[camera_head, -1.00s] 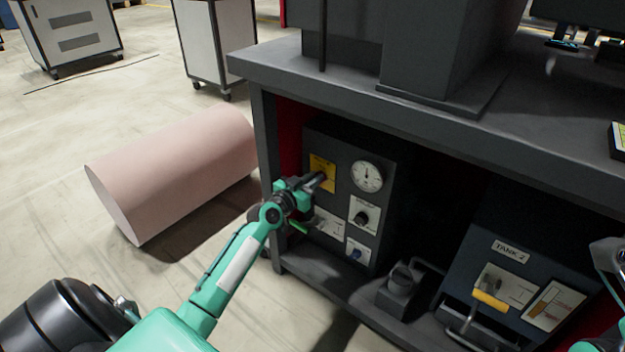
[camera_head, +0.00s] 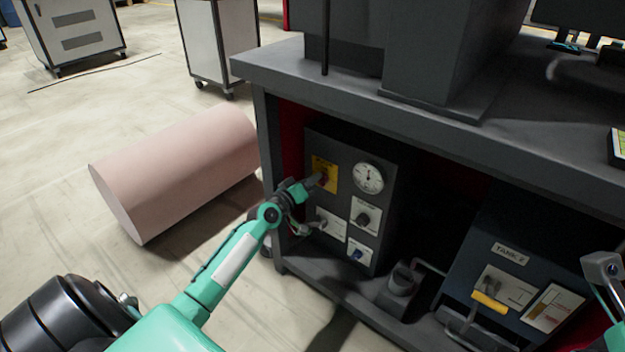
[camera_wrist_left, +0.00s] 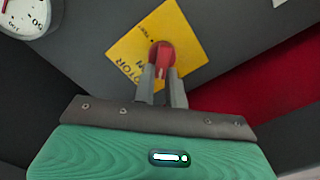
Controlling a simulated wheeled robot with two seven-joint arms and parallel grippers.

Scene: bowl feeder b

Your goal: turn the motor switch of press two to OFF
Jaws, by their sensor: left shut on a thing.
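The motor switch is a red knob (camera_wrist_left: 162,57) on a yellow plate (camera_wrist_left: 125,45) with partly readable lettering, seen in the left wrist view. In the head view the yellow plate (camera_head: 331,170) is at the upper left of a dark control panel (camera_head: 344,150) under the bench. My left gripper (camera_head: 322,179) reaches the plate and hides most of the knob there. In the left wrist view its two grey fingers (camera_wrist_left: 162,75) are shut on the red knob. The knob's pointing direction is unclear. A part of my right arm shows at the right edge; its jaws cannot be made out.
The panel also carries a round gauge (camera_head: 368,177), a black knob (camera_head: 363,218) and a blue switch (camera_head: 357,254). The bench top (camera_head: 290,67) overhangs the panel. A TANK 2 box (camera_head: 480,260) with a yellow handle stands right. A pink cylinder (camera_head: 175,165) lies on the floor left.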

